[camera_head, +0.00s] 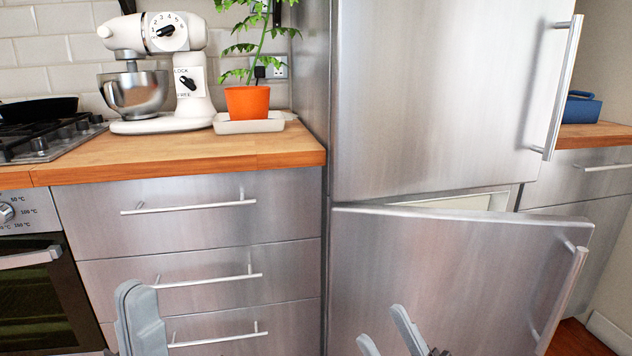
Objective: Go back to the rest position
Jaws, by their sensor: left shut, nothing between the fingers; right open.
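My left gripper (138,305) shows at the bottom left, in front of the drawer fronts, with its fingers together and nothing between them. My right gripper (383,328) shows at the bottom, in front of the lower fridge door, with its two fingers apart and empty. Both grippers are cut off by the lower picture edge. The lower steel fridge door (440,265) stands ajar, and a pale strip of the inside shows above its top edge. Its bar handle (562,300) is at the right, apart from my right gripper.
The upper fridge door (435,90) looks shut. Steel drawers (200,232) sit under a wooden counter (180,157) with a white stand mixer (160,65) and an orange plant pot (247,102). An oven (35,305) and hob (40,140) are at the left.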

